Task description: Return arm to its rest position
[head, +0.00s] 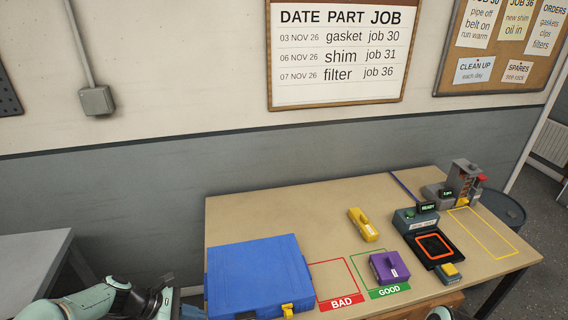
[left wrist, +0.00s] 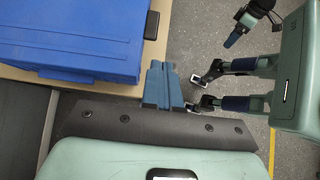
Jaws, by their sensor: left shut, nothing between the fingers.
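My left arm comes in at the bottom left of the head view. Its left gripper (head: 166,292) is in front of the table's left end, left of the blue case and apart from it. In the left wrist view the blue fingers of my left gripper (left wrist: 163,82) lie together, with nothing between them. They point toward the case's corner and the floor beside the table. My right gripper (left wrist: 236,36) appears small at the upper right of the left wrist view; its finger gap is too small to judge.
The blue case (head: 258,275) stands on the wooden table (head: 310,205). A purple block (head: 388,267) sits in the green GOOD outline, and the red BAD outline (head: 336,282) is empty. A yellow block (head: 362,224) and test devices (head: 416,219) stand farther right. A grey bench (head: 35,258) is left.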

